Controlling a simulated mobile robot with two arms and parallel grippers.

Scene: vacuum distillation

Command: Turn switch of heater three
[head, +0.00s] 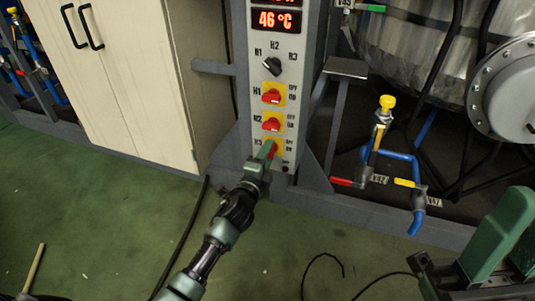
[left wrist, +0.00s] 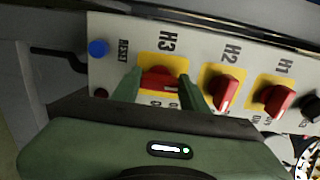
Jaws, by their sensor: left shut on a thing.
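The heater three switch, labelled H3, is a red knob on a yellow plate, lowest of the three red switches on the light grey control panel (head: 284,193). In the left wrist view the H3 knob (left wrist: 160,78) sits between the two green fingers of my left gripper (left wrist: 158,88). In the head view my left gripper (head: 268,150) reaches the panel from below and covers part of that switch. It is shut on the knob. The knob's exact angle is partly hidden. Green and dark parts of my right arm show at the lower right; its jaws cannot be made out.
The H1 switch (head: 271,95) and H2 switch (head: 271,124) are above H3. A black selector knob (head: 272,66) and a 46 °C display (head: 276,19) are higher. A blue button (left wrist: 98,48) marked RESET is near H3. Piping with a yellow-capped valve (head: 387,103) stands to the right.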

